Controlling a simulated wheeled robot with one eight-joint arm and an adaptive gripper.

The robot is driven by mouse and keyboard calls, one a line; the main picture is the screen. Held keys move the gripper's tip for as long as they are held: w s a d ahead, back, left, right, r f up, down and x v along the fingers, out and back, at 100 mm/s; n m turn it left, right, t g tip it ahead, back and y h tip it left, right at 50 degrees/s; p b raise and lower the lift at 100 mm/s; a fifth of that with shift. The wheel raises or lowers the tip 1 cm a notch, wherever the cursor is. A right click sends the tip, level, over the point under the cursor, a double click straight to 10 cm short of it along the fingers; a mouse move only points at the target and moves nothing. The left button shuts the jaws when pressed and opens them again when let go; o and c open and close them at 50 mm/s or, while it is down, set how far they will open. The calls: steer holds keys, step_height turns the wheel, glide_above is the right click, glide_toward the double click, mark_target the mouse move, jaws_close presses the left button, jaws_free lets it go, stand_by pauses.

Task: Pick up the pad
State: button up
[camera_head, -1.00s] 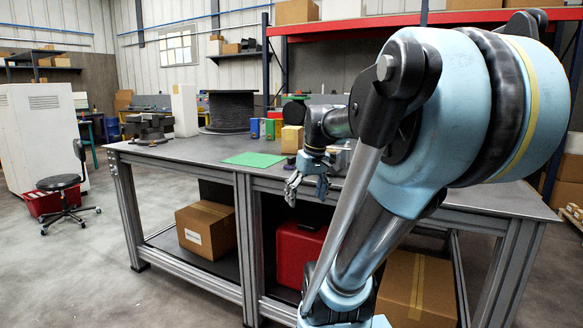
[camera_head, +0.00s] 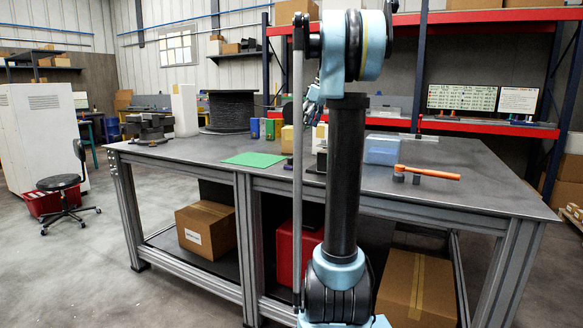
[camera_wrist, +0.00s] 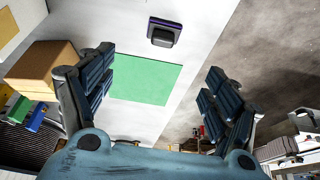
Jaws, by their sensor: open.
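A flat green sheet (camera_head: 254,159) lies on the grey workbench (camera_head: 205,151), left of my arm. It also shows in the wrist view (camera_wrist: 146,82) between the fingers. A dark square item with a black raised block on top (camera_wrist: 164,32) lies on the bench beyond the sheet in the wrist view. I cannot tell for sure which of these is the pad. My gripper (camera_wrist: 158,88) is open and empty, its two dark ribbed fingers wide apart. In the head view it is up above the bench (camera_head: 312,104), partly hidden by my arm, apart from both items.
A cardboard box (camera_wrist: 45,66) and coloured binders (camera_wrist: 28,115) stand left of the fingers in the wrist view. On the bench are a black cable spool (camera_head: 231,111), a blue-lidded box (camera_head: 382,149) and an orange-handled tool (camera_head: 428,172). A red shelf (camera_head: 480,125) stands behind.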

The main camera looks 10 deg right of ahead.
mark_target(293, 156)
steer(key=x, duration=1.1)
steer(key=shift+w+a+f, duration=0.1)
steer(key=shift+s+a+x, duration=0.15)
steer(key=shift+x, duration=1.35)
steer(key=shift+s+a+x, duration=0.1)
steer(key=shift+s+x, duration=0.05)
steer(key=shift+x, duration=1.3)
steer(key=c, duration=1.1)
